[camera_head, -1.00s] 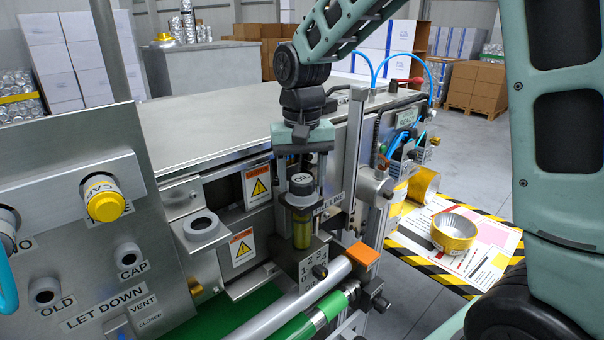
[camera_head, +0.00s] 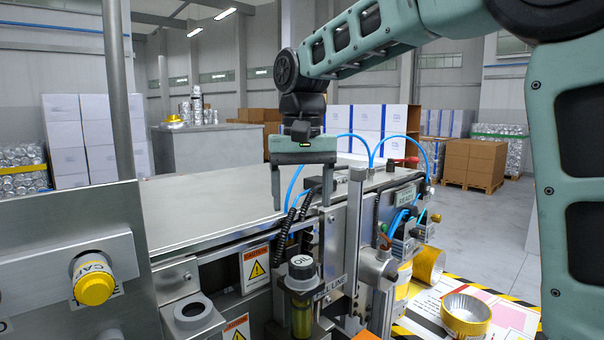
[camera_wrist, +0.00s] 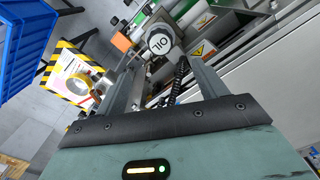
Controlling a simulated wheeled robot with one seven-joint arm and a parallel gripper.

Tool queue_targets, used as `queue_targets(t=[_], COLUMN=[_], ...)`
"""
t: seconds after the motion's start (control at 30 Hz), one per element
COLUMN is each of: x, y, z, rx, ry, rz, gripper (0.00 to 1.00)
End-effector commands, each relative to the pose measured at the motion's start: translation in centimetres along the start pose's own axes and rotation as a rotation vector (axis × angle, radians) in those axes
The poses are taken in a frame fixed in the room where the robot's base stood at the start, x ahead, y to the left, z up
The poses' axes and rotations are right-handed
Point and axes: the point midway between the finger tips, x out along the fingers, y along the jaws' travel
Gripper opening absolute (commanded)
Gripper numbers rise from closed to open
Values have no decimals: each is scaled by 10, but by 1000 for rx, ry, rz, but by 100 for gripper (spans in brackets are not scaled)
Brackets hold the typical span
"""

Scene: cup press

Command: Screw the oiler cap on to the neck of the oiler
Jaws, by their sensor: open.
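The oiler (camera_head: 302,318) is a yellow-green sight glass with a dark collar on the front of the machine. The oiler cap (camera_head: 301,266), dark with a light top marked OIL, sits upright on top of its neck. Whether its thread is fully tight cannot be told. My gripper (camera_head: 302,207) is open and empty above the cap, pointing down, with clear space between its fingertips and the cap. In the wrist view, the cap (camera_wrist: 161,41) shows beyond and between the two fingers, apart from both.
A vertical metal post (camera_head: 354,235) and coiled black and blue hoses stand close beside and behind the gripper. A blue crate (camera_wrist: 22,40) shows in the wrist view.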

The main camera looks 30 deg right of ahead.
Motion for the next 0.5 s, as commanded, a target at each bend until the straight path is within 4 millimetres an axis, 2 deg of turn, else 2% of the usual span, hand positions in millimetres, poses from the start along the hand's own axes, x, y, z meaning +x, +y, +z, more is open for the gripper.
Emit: queue_targets(t=[0.1, 0.2, 0.33, 0.5], x=[-22, -36, -46, -50], y=[0, 0, 0, 0], z=[-1, -1, 0, 0], rx=[0, 0, 0, 0], ry=[4, 1, 0, -1], rz=[-2, -1, 0, 0], gripper=[71, 71, 71, 71])
